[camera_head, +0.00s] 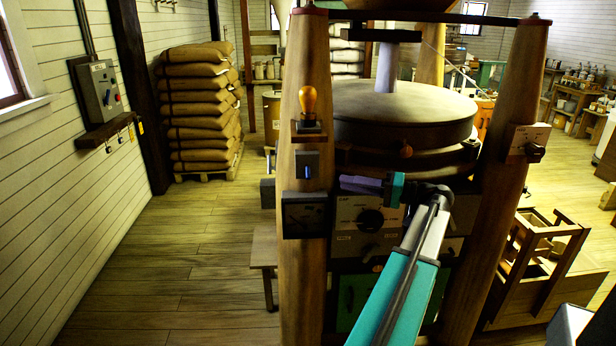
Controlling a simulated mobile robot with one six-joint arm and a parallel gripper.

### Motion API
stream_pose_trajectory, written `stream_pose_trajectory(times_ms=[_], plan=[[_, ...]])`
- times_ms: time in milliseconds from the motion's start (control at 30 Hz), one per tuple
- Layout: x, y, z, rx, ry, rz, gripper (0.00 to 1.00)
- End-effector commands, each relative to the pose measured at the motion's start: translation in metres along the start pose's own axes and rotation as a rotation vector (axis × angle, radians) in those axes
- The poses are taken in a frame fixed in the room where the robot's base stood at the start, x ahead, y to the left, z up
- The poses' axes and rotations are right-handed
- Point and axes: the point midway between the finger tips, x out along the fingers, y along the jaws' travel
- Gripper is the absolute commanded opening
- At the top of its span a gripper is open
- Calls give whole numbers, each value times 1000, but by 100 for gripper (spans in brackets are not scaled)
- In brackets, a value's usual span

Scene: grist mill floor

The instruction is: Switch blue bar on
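A small dark box (307,165) is fixed to the left wooden post, below an amber bulb. A small bright blue bar (307,171) shows on its front; whether it is on or off I cannot tell. My teal arm reaches up from the bottom, and its wrist bends left in front of the millstone housing. My gripper (350,184) is a dark purplish shape at the wrist's left end, just right of the post and a little lower than the blue bar. It appears apart from the box. Its fingers are too small and dark to tell open from shut.
A dark gauge (304,214) sits below the box, and the amber bulb (308,101) above it. A panel with a dial (370,220) is behind my wrist. A grey control box (100,91) hangs on the left wall. The floor (190,265) left of the post is clear.

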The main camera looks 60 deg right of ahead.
Motion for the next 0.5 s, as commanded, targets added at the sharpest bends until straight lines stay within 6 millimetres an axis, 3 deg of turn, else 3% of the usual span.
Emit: stream_pose_trajectory(times_ms=[500], plan=[[70,-2,1,1,-6,-2,19]])
